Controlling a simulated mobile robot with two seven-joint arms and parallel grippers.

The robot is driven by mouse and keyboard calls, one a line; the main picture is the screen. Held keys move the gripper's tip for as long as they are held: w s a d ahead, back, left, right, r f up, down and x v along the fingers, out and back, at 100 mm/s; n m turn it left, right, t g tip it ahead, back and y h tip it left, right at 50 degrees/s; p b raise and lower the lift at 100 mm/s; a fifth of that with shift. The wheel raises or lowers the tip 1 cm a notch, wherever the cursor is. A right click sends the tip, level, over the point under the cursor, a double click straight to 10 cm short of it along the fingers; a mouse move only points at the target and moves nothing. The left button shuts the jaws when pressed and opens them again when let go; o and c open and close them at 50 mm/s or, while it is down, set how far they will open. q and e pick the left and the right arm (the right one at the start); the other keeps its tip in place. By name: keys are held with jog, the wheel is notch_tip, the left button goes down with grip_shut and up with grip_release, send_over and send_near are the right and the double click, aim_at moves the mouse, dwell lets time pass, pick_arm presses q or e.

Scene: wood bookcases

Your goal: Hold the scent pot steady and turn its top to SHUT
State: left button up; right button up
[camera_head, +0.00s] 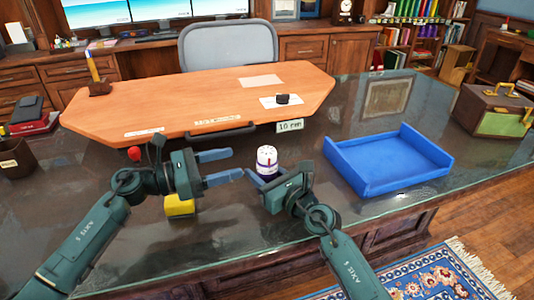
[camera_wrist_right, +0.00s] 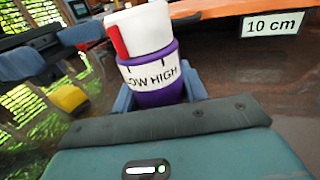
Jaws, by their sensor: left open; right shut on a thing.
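The scent pot (camera_head: 267,157) stands upright on the dark glass desk top, with a white top and a purple lower part. In the right wrist view the pot (camera_wrist_right: 150,55) shows a red mark on the left of its white top, above a band reading LOW and HIGH; no SHUT word is visible. My right gripper (camera_head: 266,173) is shut on the pot's lower part, its fingers partly hidden. My left gripper (camera_head: 236,163) is open just left of the pot, its two blue fingers pointing at it and apart from it. Its fingers also show in the right wrist view (camera_wrist_right: 50,48).
A yellow block (camera_head: 180,205) lies under my left gripper. A blue tray (camera_head: 388,160) stands right of the pot. A green-brown box (camera_head: 495,110) is at the far right.

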aim_at(267, 155)
pick_arm(q)
jog(key=x, duration=1)
jog(key=shift+s, duration=0.1)
jog(key=c, duration=1)
jog(key=shift+m+g, duration=0.3)
jog(key=shift+g, duration=0.2)
jog(key=m+g+h, duration=0.1)
jog(key=m+g, duration=0.2)
jog(key=g, duration=0.1)
jog(key=shift+g, duration=0.3)
jog(key=shift+m+g, duration=1.2)
jog(key=shift+g, duration=1)
